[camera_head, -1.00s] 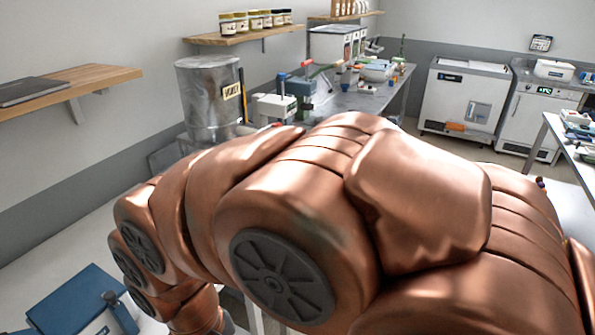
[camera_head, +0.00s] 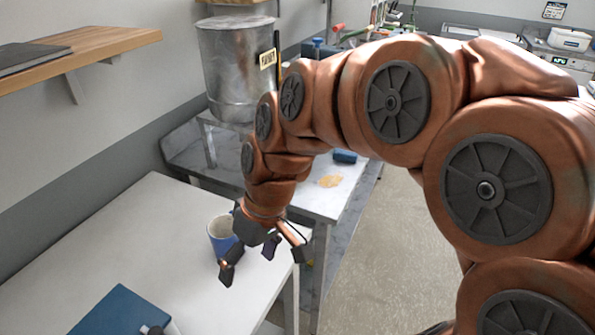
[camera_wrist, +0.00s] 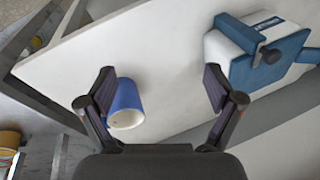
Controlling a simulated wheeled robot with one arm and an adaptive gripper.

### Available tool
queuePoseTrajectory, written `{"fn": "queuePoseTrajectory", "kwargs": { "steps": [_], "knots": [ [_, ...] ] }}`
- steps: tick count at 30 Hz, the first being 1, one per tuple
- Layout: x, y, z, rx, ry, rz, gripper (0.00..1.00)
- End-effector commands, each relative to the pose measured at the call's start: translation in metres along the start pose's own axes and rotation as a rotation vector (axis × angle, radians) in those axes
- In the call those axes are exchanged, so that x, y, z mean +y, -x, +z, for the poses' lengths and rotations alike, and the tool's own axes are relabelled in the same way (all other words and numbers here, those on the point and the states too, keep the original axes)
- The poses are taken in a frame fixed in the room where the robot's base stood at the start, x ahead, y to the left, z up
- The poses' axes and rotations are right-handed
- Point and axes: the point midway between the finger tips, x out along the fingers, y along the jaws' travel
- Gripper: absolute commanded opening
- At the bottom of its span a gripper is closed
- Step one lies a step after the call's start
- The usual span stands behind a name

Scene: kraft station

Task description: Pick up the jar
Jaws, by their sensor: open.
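A blue, open-topped vessel with a pale inside, perhaps the jar (camera_head: 221,243), stands upright on the white table near its right edge. My gripper (camera_head: 262,262) is open and empty just right of it, fingers pointing down. One finger partly overlaps the vessel in the head view. In the wrist view the vessel (camera_wrist: 127,97) shows between the spread fingers of my gripper (camera_wrist: 158,88), close beside the left finger. I cannot tell whether they touch.
A blue-and-white box-like device (camera_wrist: 250,45) lies on the white table (camera_head: 130,235); its blue top (camera_head: 118,312) shows in the head view. A metal bin (camera_head: 232,70) stands behind on a grey surface. A wooden shelf (camera_head: 95,55) hangs at the left. The table's middle is clear.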

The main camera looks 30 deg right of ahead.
Motion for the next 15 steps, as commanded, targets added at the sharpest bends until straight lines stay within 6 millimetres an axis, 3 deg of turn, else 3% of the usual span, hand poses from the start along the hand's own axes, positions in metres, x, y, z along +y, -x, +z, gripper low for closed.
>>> {"fn": "queuePoseTrajectory", "kwargs": {
  "steps": [1, 5, 8, 11, 15],
  "knots": [
    [0.011, -0.009, -0.021, 0.049, 0.024, -0.033, 0.96],
    [0.039, -0.009, -0.075, 0.194, 0.106, -0.098, 0.96],
    [0.070, -0.005, -0.114, 0.316, 0.157, -0.123, 0.96],
    [0.111, 0.001, -0.147, 0.442, 0.195, -0.126, 0.96],
    [0.185, 0.012, -0.181, 0.620, 0.226, -0.082, 0.96]
  ]
}}
